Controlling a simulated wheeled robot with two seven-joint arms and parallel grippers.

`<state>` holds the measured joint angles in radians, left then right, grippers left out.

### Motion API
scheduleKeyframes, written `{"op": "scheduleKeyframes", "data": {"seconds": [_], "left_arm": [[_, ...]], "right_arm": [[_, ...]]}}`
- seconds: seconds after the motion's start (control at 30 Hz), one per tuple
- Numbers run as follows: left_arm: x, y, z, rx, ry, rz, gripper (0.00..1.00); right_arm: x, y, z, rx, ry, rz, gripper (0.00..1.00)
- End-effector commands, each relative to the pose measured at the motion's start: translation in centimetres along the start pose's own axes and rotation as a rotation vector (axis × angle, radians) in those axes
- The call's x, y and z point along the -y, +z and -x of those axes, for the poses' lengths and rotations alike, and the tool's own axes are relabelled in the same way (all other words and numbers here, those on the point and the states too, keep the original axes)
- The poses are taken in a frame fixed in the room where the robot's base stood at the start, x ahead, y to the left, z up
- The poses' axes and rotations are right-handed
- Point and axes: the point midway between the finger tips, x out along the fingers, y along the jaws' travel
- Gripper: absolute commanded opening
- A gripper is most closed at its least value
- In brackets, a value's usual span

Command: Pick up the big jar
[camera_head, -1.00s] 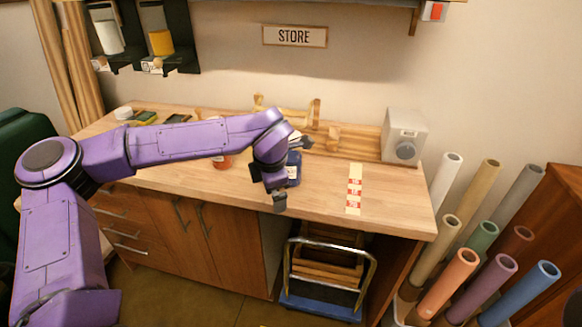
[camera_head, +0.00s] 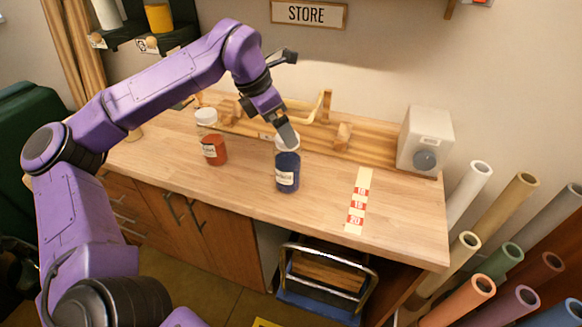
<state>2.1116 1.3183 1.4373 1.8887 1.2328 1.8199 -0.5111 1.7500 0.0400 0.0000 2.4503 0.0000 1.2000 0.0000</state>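A blue jar (camera_head: 288,172) with a white lid and pale label stands upright on the wooden counter (camera_head: 250,192). A jar with red contents (camera_head: 213,150) and a white lid stands to its left, also upright. The two look similar in size, so I cannot tell surely which is the big one. My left gripper (camera_head: 291,96) has its fingers spread wide. Its lower finger overlaps the blue jar's lid in the picture; I cannot tell whether it touches. Nothing is held. My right gripper is not in view.
A wooden rack (camera_head: 318,125) runs behind the jars. A white box with a dial (camera_head: 426,140) stands at the back right. A marked strip (camera_head: 357,202) lies on the counter's right part. Upright coloured tubes (camera_head: 480,290) stand beyond the right edge.

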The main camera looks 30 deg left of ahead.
Motion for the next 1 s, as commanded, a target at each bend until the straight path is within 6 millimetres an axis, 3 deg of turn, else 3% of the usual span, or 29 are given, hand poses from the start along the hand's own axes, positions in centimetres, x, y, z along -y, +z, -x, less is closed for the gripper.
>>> {"op": "scheduleKeyframes", "data": {"seconds": [0.4,0.67,0.9,1.0], "left_arm": [[-0.6,-0.2,-6.1,-0.003,-0.002,-0.001,1.00],[-0.6,-0.2,-6.7,0.000,0.000,0.000,1.00],[-0.6,-0.2,-6.7,0.000,0.000,0.000,0.25],[-0.6,-0.1,-6.6,0.002,0.001,-0.001,0.00]], "right_arm": [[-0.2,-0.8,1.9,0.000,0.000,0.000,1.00],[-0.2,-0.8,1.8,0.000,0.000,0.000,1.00],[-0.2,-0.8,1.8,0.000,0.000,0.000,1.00],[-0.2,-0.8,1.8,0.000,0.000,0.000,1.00]]}}
